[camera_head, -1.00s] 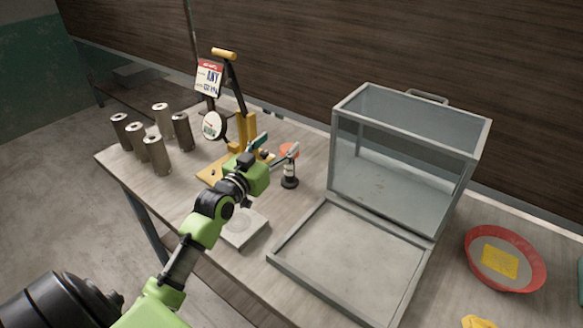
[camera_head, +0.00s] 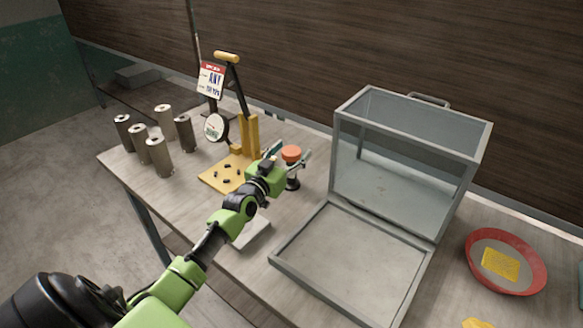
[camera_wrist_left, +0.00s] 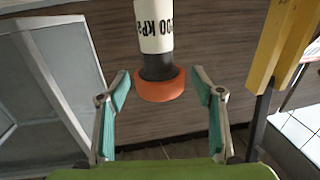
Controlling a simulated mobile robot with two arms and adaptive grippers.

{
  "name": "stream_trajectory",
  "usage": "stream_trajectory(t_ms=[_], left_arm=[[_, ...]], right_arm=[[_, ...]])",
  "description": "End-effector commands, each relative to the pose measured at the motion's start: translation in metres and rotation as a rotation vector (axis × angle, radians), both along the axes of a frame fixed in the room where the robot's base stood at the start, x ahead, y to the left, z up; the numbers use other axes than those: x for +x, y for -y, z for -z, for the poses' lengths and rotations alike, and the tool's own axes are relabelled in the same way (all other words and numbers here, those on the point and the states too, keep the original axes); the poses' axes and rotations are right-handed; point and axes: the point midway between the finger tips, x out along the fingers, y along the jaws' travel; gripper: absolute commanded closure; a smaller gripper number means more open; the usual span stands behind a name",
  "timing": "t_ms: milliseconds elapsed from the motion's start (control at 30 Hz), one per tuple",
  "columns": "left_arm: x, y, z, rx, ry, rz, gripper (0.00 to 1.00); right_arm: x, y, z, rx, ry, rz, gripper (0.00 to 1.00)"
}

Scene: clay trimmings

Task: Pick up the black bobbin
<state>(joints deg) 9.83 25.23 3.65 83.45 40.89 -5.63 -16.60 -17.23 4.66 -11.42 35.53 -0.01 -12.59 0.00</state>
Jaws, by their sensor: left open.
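The nearest match to the black bobbin is a small upright piece with an orange top (camera_head: 291,153) and a black base (camera_head: 292,184). In the left wrist view it appears inverted: orange disc (camera_wrist_left: 160,86), black neck (camera_wrist_left: 157,66), white printed body (camera_wrist_left: 153,27). I cannot tell for sure that it is the bobbin. My left gripper (camera_head: 290,154) is open at this piece, its teal-padded fingers on either side. In the left wrist view the fingers (camera_wrist_left: 161,76) flank the orange disc with gaps on both sides. My right gripper is not in view.
A yellow lever press (camera_head: 250,135) with a board stands left of the gripper. Several metal cylinders (camera_head: 160,157) stand farther left. A glass box (camera_head: 400,165) with its lowered front panel (camera_head: 350,255) is right of the piece. A red-rimmed dish (camera_head: 535,272) is far right.

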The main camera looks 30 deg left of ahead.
Motion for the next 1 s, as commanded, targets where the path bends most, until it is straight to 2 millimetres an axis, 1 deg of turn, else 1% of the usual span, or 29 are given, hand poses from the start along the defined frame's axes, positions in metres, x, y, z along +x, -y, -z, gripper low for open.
stream_trajectory(t_ms=[100,300,367,400,467,500,533,833,1000], left_arm=[[0.004,-0.001,0.0,0.001,0.0,0.0,0.39],[0.004,-0.001,0.0,0.001,0.0,0.0,0.39],[0.004,-0.001,0.0,0.001,0.0,0.0,0.55],[0.004,-0.001,0.0,0.0,0.0,0.0,0.65],[0.004,-0.001,0.0,0.0,0.0,0.0,0.81],[0.004,-0.001,0.0,0.0,0.0,0.0,0.91],[0.004,-0.001,0.0,0.0,0.0,0.0,0.99],[0.004,-0.001,-0.003,0.0,0.003,-0.001,1.0],[0.005,0.0,-0.016,-0.001,0.005,0.001,1.0]], right_arm=[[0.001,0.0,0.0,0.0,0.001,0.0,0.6],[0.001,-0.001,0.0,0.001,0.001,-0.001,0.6],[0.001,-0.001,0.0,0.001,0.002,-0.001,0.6],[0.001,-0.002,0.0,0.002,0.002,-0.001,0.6],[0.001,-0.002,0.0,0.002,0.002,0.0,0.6],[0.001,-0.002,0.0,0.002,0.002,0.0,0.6],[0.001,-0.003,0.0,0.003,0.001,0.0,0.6],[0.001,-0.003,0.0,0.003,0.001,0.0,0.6],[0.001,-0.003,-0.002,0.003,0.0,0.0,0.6]])
